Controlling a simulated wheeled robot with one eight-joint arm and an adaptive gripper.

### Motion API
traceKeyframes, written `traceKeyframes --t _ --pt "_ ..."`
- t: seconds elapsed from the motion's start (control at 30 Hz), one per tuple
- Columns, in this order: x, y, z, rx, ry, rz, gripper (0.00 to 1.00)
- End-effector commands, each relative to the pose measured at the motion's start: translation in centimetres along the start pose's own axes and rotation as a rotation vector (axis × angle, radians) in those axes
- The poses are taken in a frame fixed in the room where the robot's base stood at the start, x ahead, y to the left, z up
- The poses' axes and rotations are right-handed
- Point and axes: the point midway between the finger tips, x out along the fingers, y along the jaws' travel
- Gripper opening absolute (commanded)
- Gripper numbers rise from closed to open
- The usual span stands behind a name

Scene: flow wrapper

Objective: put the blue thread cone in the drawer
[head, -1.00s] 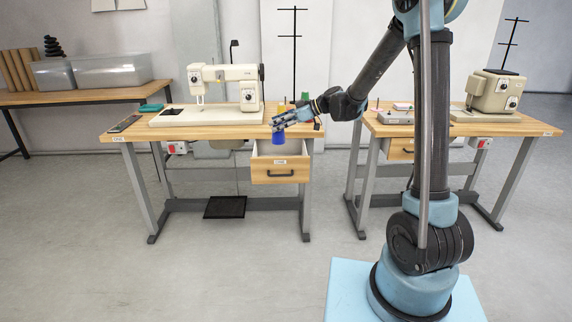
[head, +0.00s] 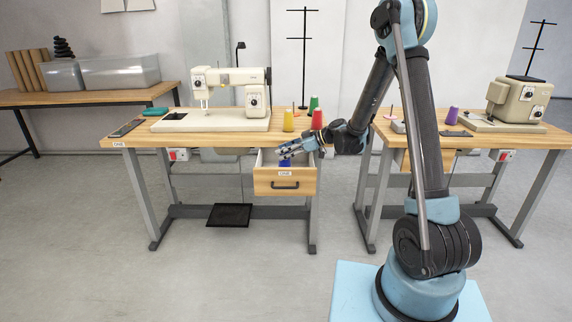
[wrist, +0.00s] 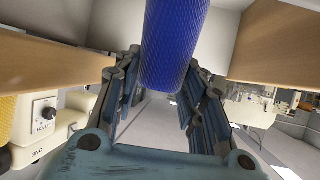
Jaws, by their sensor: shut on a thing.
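The blue thread cone (wrist: 172,45) is between my gripper's fingers in the wrist view. In the head view only a small part of the blue cone (head: 285,163) shows below the fingers. My gripper (head: 288,152) is shut on it, low over the open drawer (head: 285,185) of the left table. The drawer is pulled out, with a small label and a dark handle on its front. The cone's lower end is hidden behind the drawer front, so I cannot tell whether it touches the drawer floor.
A sewing machine (head: 238,95) stands on the left table (head: 135,138). Yellow (head: 289,121), green (head: 313,103) and red (head: 317,119) cones stand near the table's right end, close to my arm. A second table with another machine (head: 516,102) and a purple cone (head: 452,116) is at right.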

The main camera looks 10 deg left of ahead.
Motion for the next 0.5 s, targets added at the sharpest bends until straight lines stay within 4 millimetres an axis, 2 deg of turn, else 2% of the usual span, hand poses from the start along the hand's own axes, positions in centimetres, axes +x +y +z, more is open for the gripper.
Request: traceKeyframes --t 0.27,0.5 --pt "0.5 0.1 1.3 0.001 0.000 0.002 0.10" --pt "1.6 0.1 3.8 0.001 0.000 0.002 0.10"
